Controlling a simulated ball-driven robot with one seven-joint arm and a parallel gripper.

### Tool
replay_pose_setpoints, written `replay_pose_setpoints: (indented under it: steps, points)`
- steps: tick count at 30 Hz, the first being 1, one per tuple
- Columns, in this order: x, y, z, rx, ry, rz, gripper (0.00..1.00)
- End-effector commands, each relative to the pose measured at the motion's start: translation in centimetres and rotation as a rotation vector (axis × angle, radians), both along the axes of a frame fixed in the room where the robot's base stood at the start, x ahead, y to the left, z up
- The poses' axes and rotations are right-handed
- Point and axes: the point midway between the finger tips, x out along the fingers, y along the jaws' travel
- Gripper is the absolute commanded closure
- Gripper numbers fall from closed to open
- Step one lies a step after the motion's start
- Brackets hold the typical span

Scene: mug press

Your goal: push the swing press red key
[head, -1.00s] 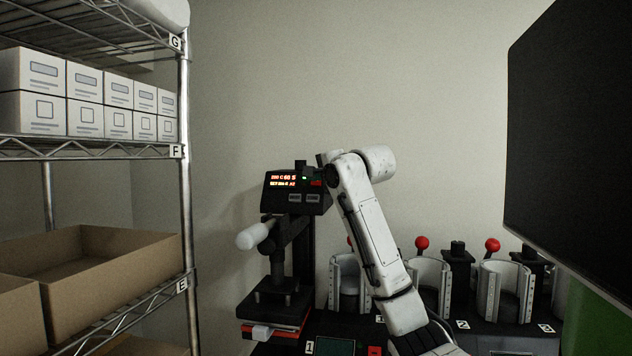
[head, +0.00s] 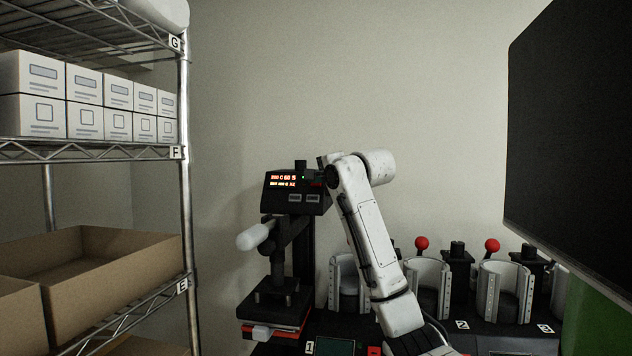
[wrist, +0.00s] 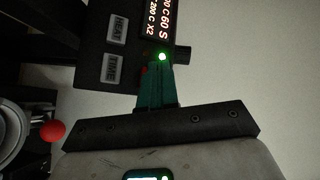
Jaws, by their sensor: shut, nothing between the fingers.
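The swing press stands left of my arm in the head view, with a black control box (head: 283,206) on top that has a lit display (head: 283,181). My gripper (wrist: 161,68) is shut and empty, its greenish fingers at the face of the control box. A small patch of the red key (wrist: 145,73) shows beside the fingertips in the wrist view; the fingers hide most of it. I cannot tell whether they touch it. A green lamp (wrist: 162,56) glows just past the fingertips. The grey HEAT key (wrist: 117,29) and TIME key (wrist: 110,67) lie to the left.
A white-gripped handle (head: 256,236) sticks out from the press on the left. Mug presses with red-ball levers (head: 492,245) stand to the right of my arm. A wire shelf (head: 187,200) fills the left side, and a dark screen (head: 570,130) hangs at the right.

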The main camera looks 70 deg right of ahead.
Motion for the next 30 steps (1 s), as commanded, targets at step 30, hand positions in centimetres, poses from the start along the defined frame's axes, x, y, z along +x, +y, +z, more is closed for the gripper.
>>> replay_pose_setpoints:
  steps: [30]
  points:
    - [0.08, -0.77, -0.45, 0.001, 0.000, 0.000, 1.00]
